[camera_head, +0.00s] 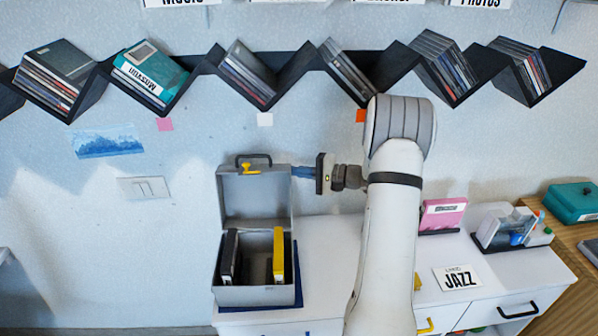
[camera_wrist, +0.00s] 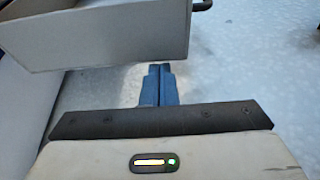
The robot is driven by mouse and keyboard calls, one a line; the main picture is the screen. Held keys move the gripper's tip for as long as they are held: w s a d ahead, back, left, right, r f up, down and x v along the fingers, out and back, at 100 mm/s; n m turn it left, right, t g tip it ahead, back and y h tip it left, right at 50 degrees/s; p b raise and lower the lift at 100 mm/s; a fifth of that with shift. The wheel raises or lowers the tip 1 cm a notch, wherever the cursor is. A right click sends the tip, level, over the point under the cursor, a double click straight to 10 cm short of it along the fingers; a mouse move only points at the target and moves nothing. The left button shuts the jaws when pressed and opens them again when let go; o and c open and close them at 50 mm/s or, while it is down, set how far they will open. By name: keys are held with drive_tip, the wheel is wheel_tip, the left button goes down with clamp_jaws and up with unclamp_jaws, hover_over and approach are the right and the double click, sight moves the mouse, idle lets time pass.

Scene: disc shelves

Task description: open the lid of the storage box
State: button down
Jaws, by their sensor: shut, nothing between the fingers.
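The grey storage box (camera_head: 252,296) stands on the white cabinet. Its lid (camera_head: 256,196) is swung up and stands about upright at the back of the box, with a black handle on top and a yellow latch. Inside the box are a black case (camera_head: 230,257) and a yellow case (camera_head: 278,256). My gripper (camera_head: 296,172) is beside the right edge of the lid, at its upper half; I cannot tell if it touches. In the wrist view my blue fingers (camera_wrist: 158,78) are shut and empty, below a grey part of the lid (camera_wrist: 110,45).
A zigzag black shelf (camera_head: 300,62) with several discs runs along the wall above. On the cabinet to the right are a JAZZ card (camera_head: 458,278), a pink case (camera_head: 443,214) and a tray with white items (camera_head: 508,226). A teal box (camera_head: 572,202) sits on the wooden table.

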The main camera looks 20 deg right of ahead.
drive_tip(key=shift+s+f+b, duration=0.1)
drive_tip(key=shift+b, duration=0.2)
drive_tip(key=b, duration=0.1)
drive_tip(key=s+r+n+b, duration=0.1)
drive_tip(key=shift+a+r+b, duration=0.1)
drive_tip(key=shift+a+b, duration=0.15)
drive_tip(key=shift+b, duration=0.15)
drive_tip(key=w+d+f+b, duration=0.1)
drive_tip(key=w+b, duration=0.2)
drive_tip(key=w, duration=0.1)
drive_tip(key=f+b+v, duration=0.1)
drive_tip(key=v, duration=0.9)
drive_tip(key=shift+s+d+r, duration=0.2)
drive_tip(key=shift+s+r, duration=0.05)
drive_tip(key=shift+r, duration=0.2)
